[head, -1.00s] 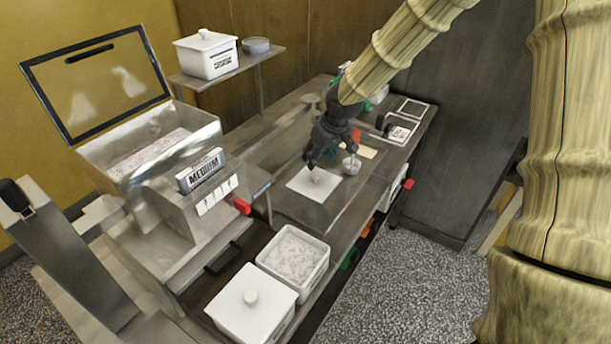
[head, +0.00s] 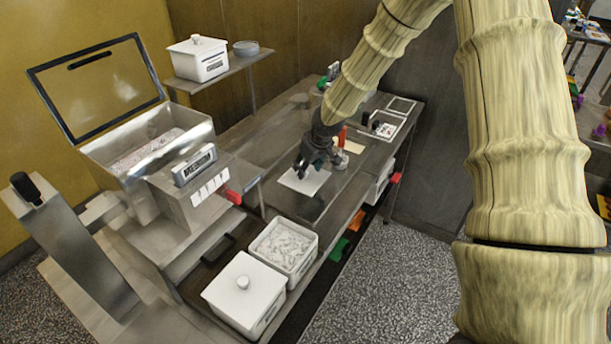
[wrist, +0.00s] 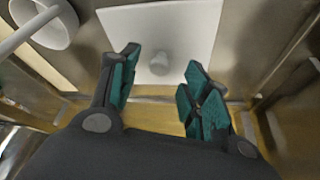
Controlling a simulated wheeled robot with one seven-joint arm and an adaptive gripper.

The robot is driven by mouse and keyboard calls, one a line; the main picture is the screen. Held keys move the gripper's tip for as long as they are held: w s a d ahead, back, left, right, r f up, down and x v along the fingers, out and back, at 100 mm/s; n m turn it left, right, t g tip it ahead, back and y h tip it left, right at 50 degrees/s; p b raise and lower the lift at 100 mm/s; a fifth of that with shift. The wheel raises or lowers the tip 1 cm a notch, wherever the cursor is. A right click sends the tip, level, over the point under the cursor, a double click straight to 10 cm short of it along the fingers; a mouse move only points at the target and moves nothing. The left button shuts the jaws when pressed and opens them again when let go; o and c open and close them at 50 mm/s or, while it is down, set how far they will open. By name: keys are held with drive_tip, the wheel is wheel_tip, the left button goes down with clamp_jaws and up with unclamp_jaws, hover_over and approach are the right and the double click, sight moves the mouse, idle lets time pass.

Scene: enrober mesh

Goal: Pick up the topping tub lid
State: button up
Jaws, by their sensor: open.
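The topping tub lid is a flat white square with a small round knob; it lies on the steel bench, and its plate (head: 301,184) shows under my gripper in the head view. In the wrist view the lid (wrist: 190,30) fills the upper middle, with its knob (wrist: 160,63) in the gap between my fingertips. My gripper (head: 309,166) is open, its dark teal-padded fingers (wrist: 162,60) on either side of the knob in the picture. Whether they touch it I cannot tell. In the head view my gripper hides the knob.
A small round cup (wrist: 48,22) stands close beside the lid. An open tub with pale contents (head: 284,246) and a lidded white tub (head: 245,292) stand at the front. A machine with a red handle (head: 230,195) is to the left. Another lidded tub (head: 200,62) is on the shelf.

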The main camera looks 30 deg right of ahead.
drive_tip(key=x, duration=0.2)
drive_tip(key=shift+w+f, duration=0.25)
drive_tip(key=shift+w, duration=0.1)
drive_tip(key=shift+s, duration=0.2)
drive_tip(key=shift+w+f, duration=0.1)
drive_tip(key=shift+f, duration=0.05)
clamp_jaws()
